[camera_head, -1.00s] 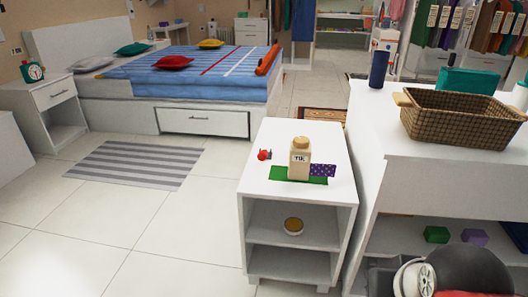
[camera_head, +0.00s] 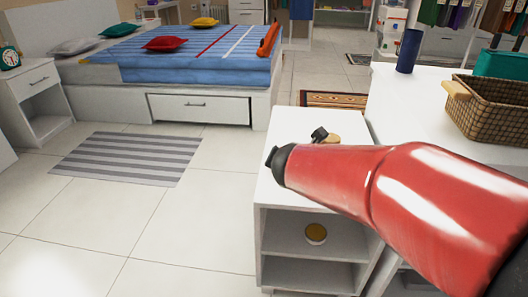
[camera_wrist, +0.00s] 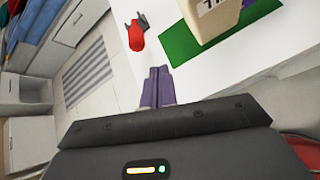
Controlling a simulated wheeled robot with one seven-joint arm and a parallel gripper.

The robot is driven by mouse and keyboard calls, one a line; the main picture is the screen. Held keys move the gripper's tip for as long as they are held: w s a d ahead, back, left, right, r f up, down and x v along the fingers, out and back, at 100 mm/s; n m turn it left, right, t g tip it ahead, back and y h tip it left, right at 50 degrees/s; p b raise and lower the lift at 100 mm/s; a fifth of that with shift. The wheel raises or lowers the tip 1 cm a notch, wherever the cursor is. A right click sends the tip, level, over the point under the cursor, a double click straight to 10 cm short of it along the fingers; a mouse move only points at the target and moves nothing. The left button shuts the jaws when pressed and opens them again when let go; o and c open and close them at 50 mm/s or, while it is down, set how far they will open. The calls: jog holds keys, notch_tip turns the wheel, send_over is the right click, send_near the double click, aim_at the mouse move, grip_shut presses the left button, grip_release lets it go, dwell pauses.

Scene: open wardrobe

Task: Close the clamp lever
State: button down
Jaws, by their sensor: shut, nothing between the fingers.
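The small red clamp (camera_wrist: 136,36) sits on the white cabinet top in the wrist view, near its edge, with a dark part at its upper right. I cannot make out the lever's position. My gripper (camera_wrist: 159,73) has its two fingers together and empty, below and slightly right of the clamp in the picture, apart from it. In the head view, my red arm covers much of the cabinet top and hides the clamp. A small black piece shows above the arm there, too unclear to name.
A beige bottle (camera_wrist: 212,16) stands on a green mat (camera_wrist: 183,48), right of the clamp in the wrist view. A wicker basket (camera_head: 492,115) and blue cylinder (camera_head: 408,50) stand on the right table.

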jog(key=w+a+n, duration=0.1)
jog(key=w+a+f+n, duration=0.1)
jog(key=a, duration=0.1)
jog(key=shift+w+a+f+n+y, duration=0.15)
jog(key=shift+n+y, duration=0.15)
jog(key=shift+y, duration=0.1)
jog(key=b+x, duration=0.3)
jog(key=x, duration=0.6)
jog(key=shift+w+f, duration=0.1)
jog(key=shift+w, duration=0.1)
